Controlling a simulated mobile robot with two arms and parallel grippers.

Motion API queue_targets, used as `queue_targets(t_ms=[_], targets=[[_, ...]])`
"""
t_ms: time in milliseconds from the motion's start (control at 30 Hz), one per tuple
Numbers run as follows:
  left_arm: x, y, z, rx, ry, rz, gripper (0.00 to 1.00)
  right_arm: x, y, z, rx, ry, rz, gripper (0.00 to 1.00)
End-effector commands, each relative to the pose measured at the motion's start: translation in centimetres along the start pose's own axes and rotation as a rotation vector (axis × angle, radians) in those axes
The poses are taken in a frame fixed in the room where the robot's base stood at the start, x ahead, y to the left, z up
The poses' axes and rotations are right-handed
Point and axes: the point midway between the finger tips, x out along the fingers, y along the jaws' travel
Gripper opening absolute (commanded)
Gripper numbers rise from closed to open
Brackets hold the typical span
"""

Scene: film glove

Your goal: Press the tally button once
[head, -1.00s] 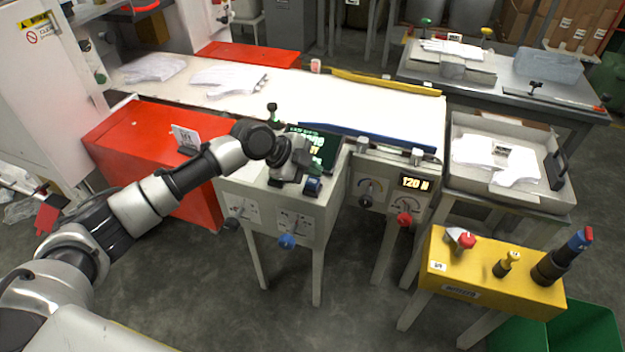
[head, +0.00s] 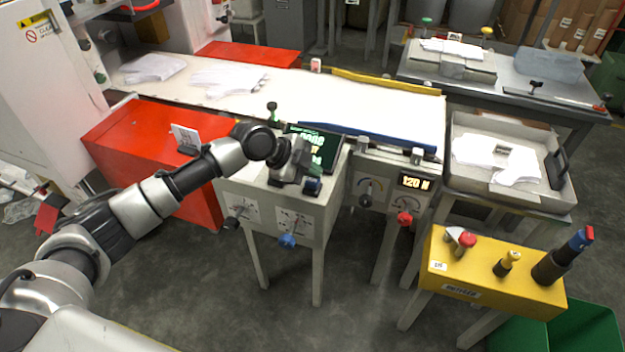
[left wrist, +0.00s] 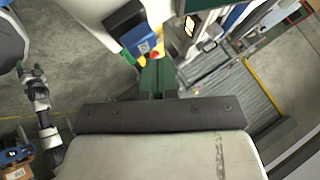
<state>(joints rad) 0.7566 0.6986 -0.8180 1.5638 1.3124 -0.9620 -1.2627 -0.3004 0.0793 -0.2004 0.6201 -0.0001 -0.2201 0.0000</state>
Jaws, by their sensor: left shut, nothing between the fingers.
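The counter box (head: 262,205) stands in the middle of the head view, with a dark display (head: 322,150) showing green digits on its top. My left gripper (head: 291,175) is over the box top, just in front of the display, and covers part of it. In the left wrist view the shut fingers (left wrist: 158,76) point toward a blue labelled block (left wrist: 143,38) and a small red and yellow part (left wrist: 155,56). I cannot make out the tally button for certain or whether the fingers touch it. My right gripper is out of view.
A white conveyor (head: 345,105) carrying pale gloves (head: 222,80) lies behind the box. A red cabinet (head: 130,135) stands at left. A grey tray (head: 465,178) and a yellow button box (head: 490,268) stand at right. The floor in front is clear.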

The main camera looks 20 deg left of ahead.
Motion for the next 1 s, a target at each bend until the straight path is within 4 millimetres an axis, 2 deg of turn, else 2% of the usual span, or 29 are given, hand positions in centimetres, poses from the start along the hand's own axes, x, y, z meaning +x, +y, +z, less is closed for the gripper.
queue_targets(t_ms=[1000], targets=[[0.69, 0.50, 0.49, -0.001, 0.000, 0.000, 0.00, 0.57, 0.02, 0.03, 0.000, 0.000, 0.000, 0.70]])
